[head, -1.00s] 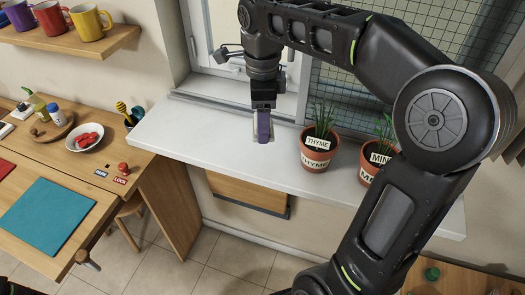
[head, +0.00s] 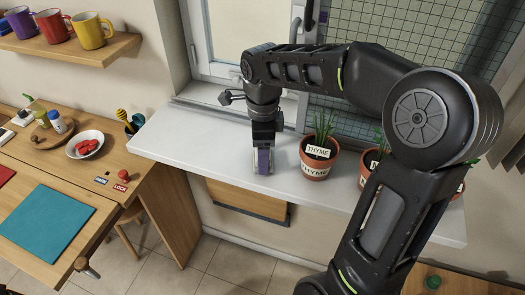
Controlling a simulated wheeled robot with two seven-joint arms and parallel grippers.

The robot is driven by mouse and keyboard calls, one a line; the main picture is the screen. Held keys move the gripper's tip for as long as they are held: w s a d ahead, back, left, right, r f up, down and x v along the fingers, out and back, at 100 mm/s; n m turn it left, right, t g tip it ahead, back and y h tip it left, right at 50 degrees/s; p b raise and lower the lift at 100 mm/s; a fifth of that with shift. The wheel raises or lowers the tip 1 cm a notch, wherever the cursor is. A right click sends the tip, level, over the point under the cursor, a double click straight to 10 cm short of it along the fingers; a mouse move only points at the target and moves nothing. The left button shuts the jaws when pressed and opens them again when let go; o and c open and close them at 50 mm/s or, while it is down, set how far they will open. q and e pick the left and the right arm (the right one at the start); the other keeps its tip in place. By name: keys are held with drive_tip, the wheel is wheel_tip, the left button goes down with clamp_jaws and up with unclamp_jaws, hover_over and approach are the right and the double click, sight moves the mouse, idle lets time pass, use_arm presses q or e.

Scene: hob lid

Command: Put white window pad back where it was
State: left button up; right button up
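My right gripper (head: 263,166) points down at the white windowsill (head: 190,142), left of the thyme pot and near the sill's front edge. A purple part shows at its fingers with thin pale edges beside it. Whether the fingers are open or shut on something is too small to tell. I cannot make out the white window pad for certain; a pale strip at the fingertips may be part of it. My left gripper is out of view.
The thyme pot (head: 316,160) stands close right of the gripper, with another herb pot (head: 370,164) partly behind my arm. The window (head: 222,40) is behind. The sill's left part is clear. A wooden worktop (head: 60,158) with a teal mat (head: 46,221) is at left.

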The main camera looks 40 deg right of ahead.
drive_tip(key=shift+f, duration=0.15)
drive_tip(key=o, duration=1.2)
drive_tip(key=shift+r, duration=0.2)
wheel_tip(320, 180, up, 6)
drive_tip(key=shift+f, duration=0.1)
wheel_tip(320, 180, up, 6)
drive_tip(key=p, duration=0.3)
